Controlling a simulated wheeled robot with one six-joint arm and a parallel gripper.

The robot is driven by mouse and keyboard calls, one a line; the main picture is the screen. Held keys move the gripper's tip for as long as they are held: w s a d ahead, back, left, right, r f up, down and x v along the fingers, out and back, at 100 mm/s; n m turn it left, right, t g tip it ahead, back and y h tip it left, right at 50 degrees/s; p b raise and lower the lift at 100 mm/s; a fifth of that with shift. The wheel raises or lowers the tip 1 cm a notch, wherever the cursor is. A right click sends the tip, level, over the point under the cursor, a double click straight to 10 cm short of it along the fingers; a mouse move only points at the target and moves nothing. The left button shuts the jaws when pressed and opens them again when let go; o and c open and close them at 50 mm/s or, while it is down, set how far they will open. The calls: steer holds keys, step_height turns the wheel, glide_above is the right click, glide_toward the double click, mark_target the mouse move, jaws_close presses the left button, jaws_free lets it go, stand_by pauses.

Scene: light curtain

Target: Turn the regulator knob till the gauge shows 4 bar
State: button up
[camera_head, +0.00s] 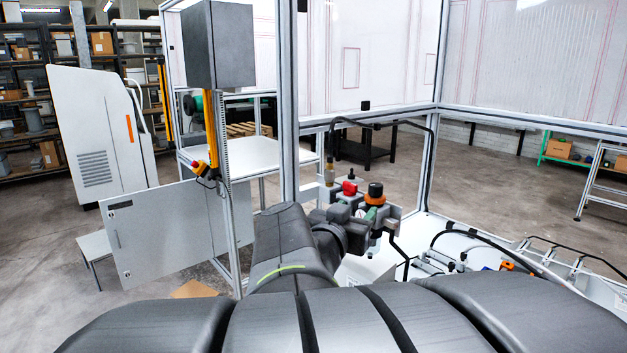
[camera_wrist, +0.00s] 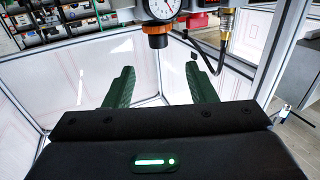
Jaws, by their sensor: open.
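The regulator knob (camera_head: 375,190) is black with an orange ring and sits on top of the regulator unit in the head view. In the wrist view the knob (camera_wrist: 157,38) shows at the top, just below the gauge. The white round gauge (camera_wrist: 160,8) is cut by the top edge; its reading cannot be made out. My gripper (camera_wrist: 161,70) is open, with two dark green fingers apart and nothing between them. The knob lies beyond the fingertips, roughly in line with the gap and not gripped. In the head view my arm hides much of the gripper.
A red knob (camera_head: 349,187) stands left of the regulator knob. A metal frame post (camera_head: 289,100) rises near my arm. Cylinders and hoses lie on the white bench at right.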

mark_target(372, 191)
steer(key=b+x, duration=0.1)
steer(key=x, duration=1.2)
steer(key=shift+w+d, duration=0.2)
steer(key=shift+d, duration=0.15)
steer(key=shift+c, duration=0.4)
steer(key=c, duration=0.9)
steer(key=shift+o, duration=0.2)
steer(key=m+h+p, duration=0.1)
steer(key=p, duration=0.2)
steer(key=shift+r+g, duration=0.25)
steer(key=shift+g, duration=0.15)
steer(key=shift+f+m+g+h+p, duration=0.1)
steer(key=shift+m+g+h+p, duration=0.4)
steer(key=shift+p, duration=0.45)
steer(key=shift+h, duration=0.4)
steer(key=shift+f, duration=0.15)
